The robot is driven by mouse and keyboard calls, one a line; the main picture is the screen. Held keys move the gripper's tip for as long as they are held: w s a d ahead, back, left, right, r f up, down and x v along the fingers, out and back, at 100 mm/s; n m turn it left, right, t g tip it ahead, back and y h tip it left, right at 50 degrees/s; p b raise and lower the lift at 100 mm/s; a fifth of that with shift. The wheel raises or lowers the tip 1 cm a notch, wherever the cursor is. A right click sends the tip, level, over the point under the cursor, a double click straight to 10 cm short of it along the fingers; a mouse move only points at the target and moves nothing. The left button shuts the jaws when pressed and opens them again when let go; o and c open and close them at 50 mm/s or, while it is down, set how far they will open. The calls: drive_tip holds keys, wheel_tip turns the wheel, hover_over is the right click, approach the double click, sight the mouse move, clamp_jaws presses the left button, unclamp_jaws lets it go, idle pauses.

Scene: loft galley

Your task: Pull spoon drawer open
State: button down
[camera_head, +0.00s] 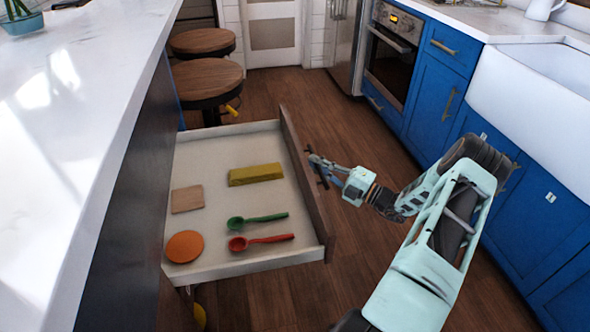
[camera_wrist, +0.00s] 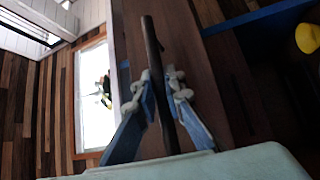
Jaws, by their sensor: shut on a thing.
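The spoon drawer (camera_head: 231,257) stands pulled out from the island on the left in the head view. Inside lie a green spoon (camera_head: 257,220), a red spoon (camera_head: 261,241), a yellow block (camera_head: 255,174), a wooden square (camera_head: 187,199) and an orange disc (camera_head: 184,246). My gripper (camera_head: 321,170) is at the outer side of the drawer front (camera_head: 305,180). In the wrist view my gripper (camera_wrist: 161,92) is shut on the dark bar handle (camera_wrist: 154,60), with one finger on each side of it.
A white countertop (camera_head: 85,110) runs above the drawer on the left. Two round stools (camera_head: 207,79) stand behind the drawer. Blue cabinets (camera_head: 433,100) and an oven (camera_head: 391,55) line the right side. Wooden floor (camera_head: 290,100) lies clear between.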

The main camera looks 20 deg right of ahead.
drive_tip(key=shift+s+d+b, duration=0.15)
drive_tip(key=shift+s+d, duration=0.05)
drive_tip(key=shift+d, duration=0.75)
drive_tip(key=shift+s+d+b, duration=0.15)
drive_tip(key=shift+d, duration=0.75)
drive_tip(key=c, duration=2)
unclamp_jaws()
drive_tip(key=v, duration=1.2)
